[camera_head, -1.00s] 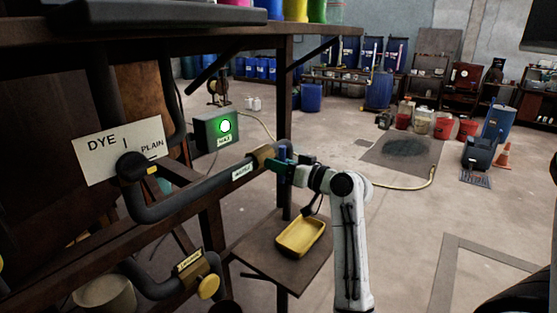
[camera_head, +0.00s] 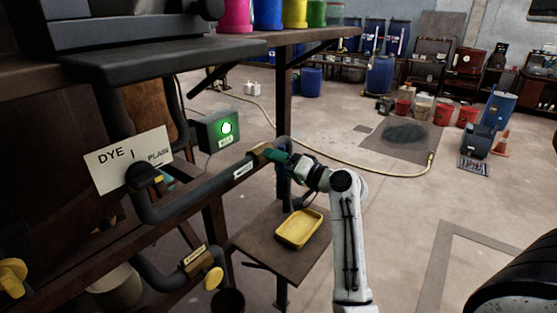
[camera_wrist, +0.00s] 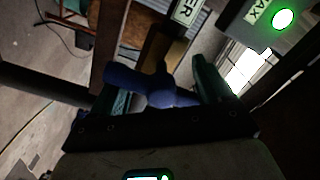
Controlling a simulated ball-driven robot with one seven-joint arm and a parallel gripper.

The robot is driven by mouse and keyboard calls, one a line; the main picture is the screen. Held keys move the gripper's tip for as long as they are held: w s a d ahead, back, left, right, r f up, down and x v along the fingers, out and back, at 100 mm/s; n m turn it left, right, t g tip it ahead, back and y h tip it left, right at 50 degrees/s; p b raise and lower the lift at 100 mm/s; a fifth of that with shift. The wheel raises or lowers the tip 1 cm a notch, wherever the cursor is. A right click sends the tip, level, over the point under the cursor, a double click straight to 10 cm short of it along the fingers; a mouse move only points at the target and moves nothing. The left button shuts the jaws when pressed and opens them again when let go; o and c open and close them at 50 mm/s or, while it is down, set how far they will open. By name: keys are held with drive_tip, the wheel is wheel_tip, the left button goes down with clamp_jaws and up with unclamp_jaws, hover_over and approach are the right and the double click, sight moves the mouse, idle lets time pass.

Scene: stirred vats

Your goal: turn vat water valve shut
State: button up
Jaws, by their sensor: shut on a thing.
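The water valve sits on a dark grey pipe (camera_head: 205,187) beside a tag (camera_head: 243,170) that appears to read WATER. Its brass-coloured body (camera_head: 262,151) shows in the head view. In the wrist view its blue handle (camera_wrist: 157,88) lies between the two green fingers of my gripper (camera_wrist: 160,84). In the head view my gripper (camera_head: 276,157) is at the valve, shut on the handle, and covers most of it. The brass body also shows beyond the handle in the wrist view (camera_wrist: 172,52).
A DYE/PLAIN sign (camera_head: 128,160) hangs left. A lower pipe has a yellow knob (camera_head: 213,278). A box with a lit green lamp (camera_head: 219,132) is behind the valve. A yellow tray (camera_head: 299,229) lies on a low shelf below my arm. Floor to the right is open.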

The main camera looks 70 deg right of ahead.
drive_tip(key=shift+o, duration=0.3)
drive_tip(key=shift+s+d, duration=0.1)
drive_tip(key=o, duration=0.8)
drive_tip(key=b+v, duration=0.3)
drive_tip(key=v, duration=0.7)
drive_tip(key=shift+s, duration=0.4)
drive_tip(key=w+a+f+n+g+y, duration=0.3)
drive_tip(key=a+f+g, duration=0.1)
drive_tip(key=a+f, duration=0.55)
drive_tip(key=w+a+f+n+g+y, duration=0.2)
drive_tip(key=w+a+f+n+g, duration=0.1)
drive_tip(key=a+f, duration=0.65)
drive_tip(key=s+a+f+n+g, duration=0.2)
drive_tip(key=s+a+f+g, duration=0.1)
drive_tip(key=s+a, duration=0.1)
drive_tip(key=s+a+f+n+g, duration=0.2)
drive_tip(key=s+a+f+g, duration=0.1)
drive_tip(key=s+a+f, duration=0.1)
drive_tip(key=s+a+f+n+g, duration=0.3)
drive_tip(key=s+a+f, duration=0.1)
drive_tip(key=s+a, duration=0.1)
drive_tip(key=shift+a+f+h, duration=0.2)
drive_tip(key=shift+a+h, duration=0.2)
drive_tip(key=shift+a, duration=0.1)
